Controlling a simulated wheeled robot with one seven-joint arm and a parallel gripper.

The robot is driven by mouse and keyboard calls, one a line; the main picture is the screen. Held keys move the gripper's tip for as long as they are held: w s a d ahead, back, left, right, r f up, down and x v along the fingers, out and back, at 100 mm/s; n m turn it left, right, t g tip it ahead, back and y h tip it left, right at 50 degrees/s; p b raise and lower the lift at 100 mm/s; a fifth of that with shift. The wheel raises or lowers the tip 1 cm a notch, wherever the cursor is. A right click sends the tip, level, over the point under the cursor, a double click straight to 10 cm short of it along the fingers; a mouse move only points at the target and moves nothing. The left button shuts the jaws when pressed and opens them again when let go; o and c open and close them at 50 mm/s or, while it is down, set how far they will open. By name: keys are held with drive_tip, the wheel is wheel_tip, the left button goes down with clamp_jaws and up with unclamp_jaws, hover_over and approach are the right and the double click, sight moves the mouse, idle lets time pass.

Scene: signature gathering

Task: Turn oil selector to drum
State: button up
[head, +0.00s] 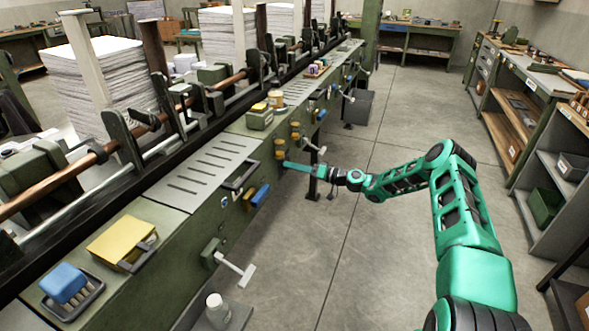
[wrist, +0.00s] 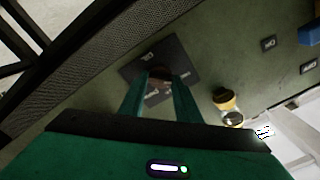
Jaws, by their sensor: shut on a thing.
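The oil selector's dark square plate (wrist: 176,49) with small light labels is on the green machine panel, ahead of my gripper in the wrist view. A dark reddish-brown knob (wrist: 160,73) sits at the middle of the plate, between my fingers. My gripper (wrist: 159,88) is shut on this knob. The fingers hide its sides, and its pointing direction and most label text are too blurred to read. In the head view my gripper (head: 285,164) reaches from the right to the machine's green front; the selector itself is hidden there.
Yellow-brown knobs (head: 281,145) are on the machine front near my gripper; one also shows in the wrist view (wrist: 224,97). A blue handle (head: 260,195) and a white-ended crank (head: 236,267) stick out nearer. The aisle floor (head: 345,240) is clear. Shelves (head: 545,150) line the right.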

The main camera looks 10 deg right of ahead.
drive_tip(key=shift+s+a+f, duration=0.1)
drive_tip(key=shift+a+f, duration=0.1)
drive_tip(key=shift+f, duration=0.1)
drive_tip(key=o, duration=1.1)
drive_tip(key=shift+d+r, duration=0.1)
drive_tip(key=shift+d, duration=0.15)
drive_tip(key=v, duration=1)
drive_tip(key=shift+d, duration=0.2)
drive_tip(key=shift+s+a, duration=0.1)
